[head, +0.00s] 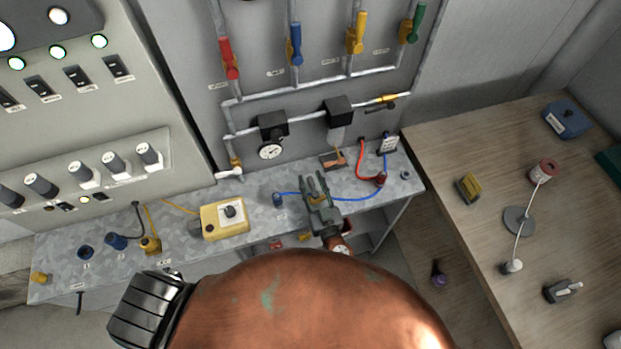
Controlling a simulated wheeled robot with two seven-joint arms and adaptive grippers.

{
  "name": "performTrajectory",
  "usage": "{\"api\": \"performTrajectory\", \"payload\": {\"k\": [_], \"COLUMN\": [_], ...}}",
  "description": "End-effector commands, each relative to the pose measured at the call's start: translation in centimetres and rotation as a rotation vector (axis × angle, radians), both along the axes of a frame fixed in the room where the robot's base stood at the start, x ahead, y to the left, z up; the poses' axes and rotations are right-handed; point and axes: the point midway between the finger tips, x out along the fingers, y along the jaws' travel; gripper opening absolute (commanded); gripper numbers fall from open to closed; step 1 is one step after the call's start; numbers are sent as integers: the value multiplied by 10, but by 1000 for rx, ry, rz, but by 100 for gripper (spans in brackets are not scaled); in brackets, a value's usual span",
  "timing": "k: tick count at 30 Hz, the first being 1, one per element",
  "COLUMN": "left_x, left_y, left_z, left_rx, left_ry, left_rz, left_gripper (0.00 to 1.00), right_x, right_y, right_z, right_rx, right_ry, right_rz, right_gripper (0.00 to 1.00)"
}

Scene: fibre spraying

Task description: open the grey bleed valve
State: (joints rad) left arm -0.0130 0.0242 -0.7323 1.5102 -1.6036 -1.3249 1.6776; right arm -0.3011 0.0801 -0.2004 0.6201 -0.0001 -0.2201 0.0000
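A short pale grey lever (229,174) sits under a brass fitting at the lower left end of the pipework; it looks like the grey bleed valve and lies roughly level, pointing left. A label that would confirm this is too small to read. My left gripper (314,178) is over the metal bench, right of and a little below that lever, clearly apart from it. Its two dark fingers point up the picture with a gap between them, and nothing shows in the gap. My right gripper is not in view.
Red (229,58), blue (295,44), yellow (357,33) and green (416,23) valve handles line the panel above. A gauge (271,151) hangs from the lower pipe. A yellow box (225,218) and cables occupy the bench (180,224). A wooden table (450,135) stands right.

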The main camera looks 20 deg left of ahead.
Motion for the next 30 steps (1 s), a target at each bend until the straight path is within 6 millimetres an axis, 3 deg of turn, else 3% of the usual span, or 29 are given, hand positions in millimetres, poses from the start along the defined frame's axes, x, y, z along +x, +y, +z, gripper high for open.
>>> {"api": "performTrajectory", "payload": {"k": [11,25,30], "left_x": [6,6,6], "left_y": [5,4,4], "left_z": [-1,-1,-1], "left_rx": [-1,-1,-1], "left_ry": [1,1,1], "left_rz": [0,0,0], "left_gripper": [33,2,0], "right_x": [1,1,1], "right_y": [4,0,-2], "right_z": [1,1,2], "right_rx": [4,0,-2], "right_ry": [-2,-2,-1], "right_rz": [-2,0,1], "right_gripper": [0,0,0]}}
